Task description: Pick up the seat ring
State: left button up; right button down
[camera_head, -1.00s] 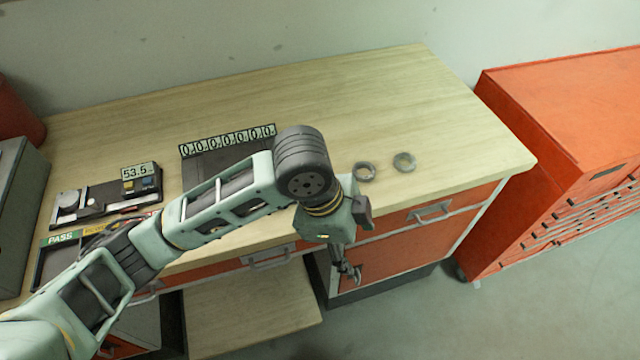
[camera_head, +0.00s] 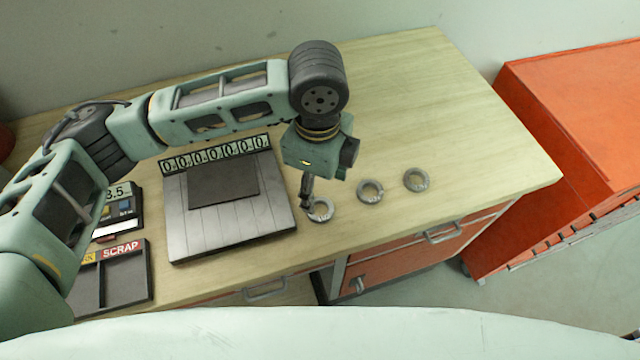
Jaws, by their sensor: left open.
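Three grey metal rings lie on the wooden workbench in the head view: a left ring (camera_head: 320,210), a middle ring (camera_head: 370,191) and a right ring (camera_head: 416,180). I cannot tell from the picture which one is meant by the seat ring. My left gripper (camera_head: 306,207) points down at the left edge of the left ring, close above or beside it. It is open and holds nothing visible; contact with the ring cannot be told. My right gripper is not in view.
A grey plate with a digit display (camera_head: 215,200) stands just left of the rings. A sorting tray marked SCRAP (camera_head: 126,278) and a measuring device (camera_head: 120,212) are farther left. An orange cabinet (camera_head: 570,120) stands right. The workbench (camera_head: 440,110) is clear behind the rings.

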aim_at(319, 210)
pick_arm(q)
jog(key=shift+w+f, duration=0.1)
jog(key=shift+f, duration=0.15)
jog(key=shift+s+f+p, duration=0.35)
jog(key=shift+f, duration=0.2)
jog(key=shift+s+f+p, duration=0.3)
jog(key=shift+f, duration=0.25)
notch_tip(319, 210, down, 3)
jog(key=shift+r+p, duration=0.15)
jog(key=shift+p, duration=0.55)
jog(key=shift+w+f, duration=0.2)
jog(key=shift+f, duration=0.8)
jog(key=shift+d, duration=0.1)
jog(key=c, duration=1.3)
jog(key=shift+c, duration=0.2)
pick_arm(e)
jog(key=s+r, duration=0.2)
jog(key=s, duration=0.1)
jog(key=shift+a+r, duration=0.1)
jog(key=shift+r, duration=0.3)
